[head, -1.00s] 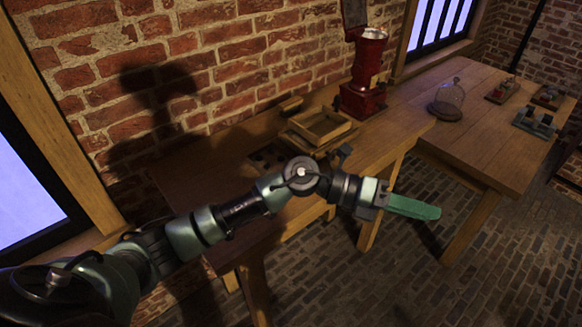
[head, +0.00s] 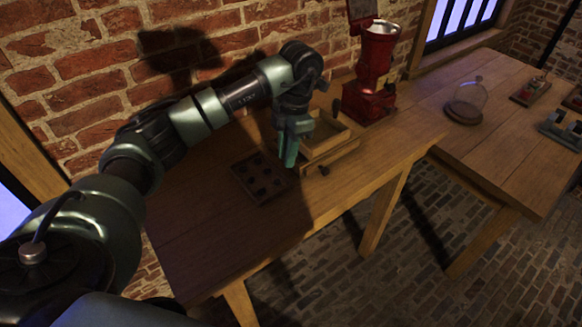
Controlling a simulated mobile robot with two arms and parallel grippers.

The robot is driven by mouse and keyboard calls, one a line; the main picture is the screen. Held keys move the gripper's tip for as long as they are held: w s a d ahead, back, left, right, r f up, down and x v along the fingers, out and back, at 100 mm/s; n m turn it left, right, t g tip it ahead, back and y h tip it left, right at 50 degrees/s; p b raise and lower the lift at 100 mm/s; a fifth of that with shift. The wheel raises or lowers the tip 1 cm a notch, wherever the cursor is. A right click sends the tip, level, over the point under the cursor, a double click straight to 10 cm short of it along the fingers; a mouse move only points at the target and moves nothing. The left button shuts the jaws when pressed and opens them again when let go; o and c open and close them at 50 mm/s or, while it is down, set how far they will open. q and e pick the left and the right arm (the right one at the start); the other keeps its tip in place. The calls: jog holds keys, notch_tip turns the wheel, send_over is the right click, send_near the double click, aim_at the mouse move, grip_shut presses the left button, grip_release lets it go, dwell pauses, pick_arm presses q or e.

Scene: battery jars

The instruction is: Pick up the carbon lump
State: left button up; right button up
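A dark, shallow tray (head: 243,184) with several small black lumps (head: 262,178) lies on the wooden table. I cannot tell which of these is the carbon lump. My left gripper (head: 289,164) points down at the tray's right edge, beside the wooden box. Its green fingers show as one narrow shape, so their opening is hidden. No lump shows in it. My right gripper is out of view.
An open wooden box (head: 335,150) stands right of the gripper, with a small dark piece (head: 324,170) at its front. A red grinder (head: 375,75) is behind. A glass dome (head: 465,102) stands on the second table. The near tabletop is clear.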

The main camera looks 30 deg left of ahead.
aim_at(277, 181)
pick_arm(q)
jog(key=shift+a, duration=0.2)
jog(key=shift+s+f, duration=0.25)
jog(key=shift+f, duration=0.05)
jog(key=shift+s+a+f+p, duration=0.25)
jog(key=shift+s+f+p, duration=0.65)
jog(key=shift+f+p, duration=0.3)
jog(key=f, duration=0.1)
jog(key=f+p, duration=0.1)
jog(key=shift+a+f, duration=0.2)
jog(key=shift+f, duration=0.7)
jog(key=c, duration=0.5)
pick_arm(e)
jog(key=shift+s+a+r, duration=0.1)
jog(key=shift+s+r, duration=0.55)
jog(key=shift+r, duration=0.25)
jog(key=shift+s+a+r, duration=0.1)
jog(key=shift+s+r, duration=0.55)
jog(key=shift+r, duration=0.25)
